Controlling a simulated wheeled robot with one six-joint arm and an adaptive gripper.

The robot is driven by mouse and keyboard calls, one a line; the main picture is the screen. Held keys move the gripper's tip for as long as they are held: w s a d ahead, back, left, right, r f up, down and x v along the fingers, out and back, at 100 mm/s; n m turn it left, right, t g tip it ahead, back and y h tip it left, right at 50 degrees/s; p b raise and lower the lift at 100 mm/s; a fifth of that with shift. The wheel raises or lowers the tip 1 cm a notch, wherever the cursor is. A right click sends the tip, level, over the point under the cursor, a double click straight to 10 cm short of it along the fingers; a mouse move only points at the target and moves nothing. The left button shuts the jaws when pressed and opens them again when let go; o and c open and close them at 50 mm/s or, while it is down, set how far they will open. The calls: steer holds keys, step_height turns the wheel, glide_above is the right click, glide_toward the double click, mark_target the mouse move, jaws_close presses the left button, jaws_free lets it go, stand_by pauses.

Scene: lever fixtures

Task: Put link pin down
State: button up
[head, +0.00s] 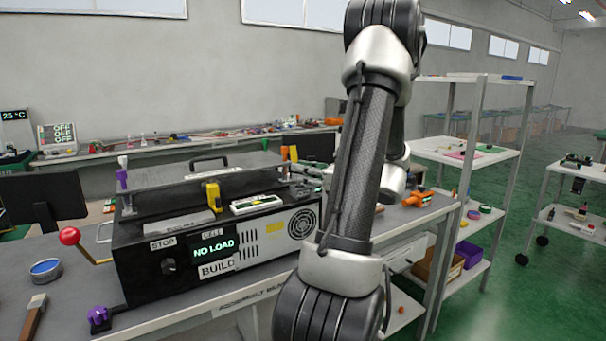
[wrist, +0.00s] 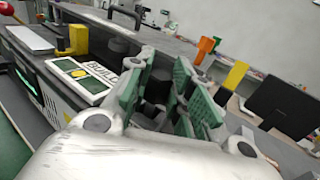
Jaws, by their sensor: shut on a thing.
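My gripper (wrist: 175,85) shows in the wrist view with its green-padded fingers closed around a dark piece, the link pin (wrist: 157,88). The pads and fingers hide most of the pin, so its full shape and tilt cannot be told. In the head view my gripper (head: 308,188) shows only in part at the right end of the black machine's top, left of my arm. My arm covers the rest. The pin cannot be made out there. Whether it touches the machine is unclear.
The black machine (head: 146,262) reads NO LOAD. Its top carries a yellow lever (head: 213,196), a white panel (head: 257,204) and orange posts (wrist: 206,48). A red-knobbed lever (head: 70,236) stands at its left. An orange tool (head: 418,199) lies on the bench at right.

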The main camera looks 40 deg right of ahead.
steer(key=shift+f, duration=0.15)
steer(key=o, duration=0.9)
